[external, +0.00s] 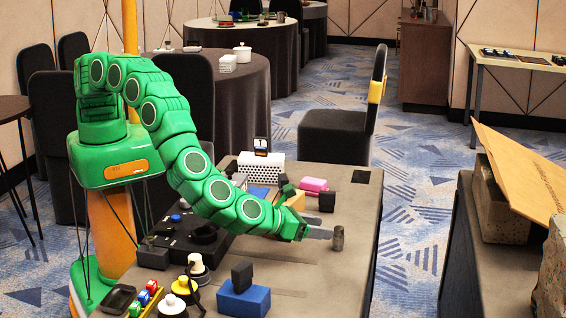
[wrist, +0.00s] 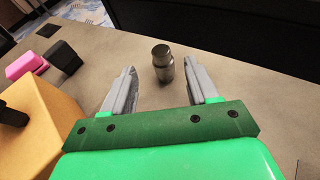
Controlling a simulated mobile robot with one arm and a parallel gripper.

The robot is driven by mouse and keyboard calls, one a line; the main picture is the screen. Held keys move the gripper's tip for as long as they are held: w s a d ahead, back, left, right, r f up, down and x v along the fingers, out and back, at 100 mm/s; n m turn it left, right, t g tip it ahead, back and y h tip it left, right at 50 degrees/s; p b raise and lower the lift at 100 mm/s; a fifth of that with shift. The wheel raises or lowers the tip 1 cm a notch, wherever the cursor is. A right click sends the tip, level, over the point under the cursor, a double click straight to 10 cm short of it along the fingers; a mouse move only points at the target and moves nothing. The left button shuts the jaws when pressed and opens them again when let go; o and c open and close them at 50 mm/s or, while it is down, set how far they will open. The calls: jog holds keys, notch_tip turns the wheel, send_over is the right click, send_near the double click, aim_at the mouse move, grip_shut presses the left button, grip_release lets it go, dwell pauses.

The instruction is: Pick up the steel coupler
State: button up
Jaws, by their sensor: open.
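The steel coupler is a small dark grey metal cylinder (wrist: 163,65) standing upright on the table. In the wrist view it is just beyond my open gripper (wrist: 161,80), roughly centred between the two grey fingers and a little nearer the right one. In the external view the coupler (external: 338,239) stands near the table's right side, right at the tips of my gripper (external: 325,233). The fingers do not visibly touch it. My gripper holds nothing.
A yellow-orange block (wrist: 40,120) is close on the left of my gripper, with a pink object (wrist: 27,65) and a black block (wrist: 63,54) beyond. A blue block (external: 243,299) is at the table's front. The table (external: 345,205) around the coupler is clear.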

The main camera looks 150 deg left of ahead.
aim_at(337, 228)
jog(key=x, duration=0.5)
jog(key=shift+w+r, duration=0.1)
jog(key=shift+r, duration=0.25)
jog(key=shift+x, duration=0.8)
jog(key=shift+c, duration=0.4)
jog(key=c, duration=1)
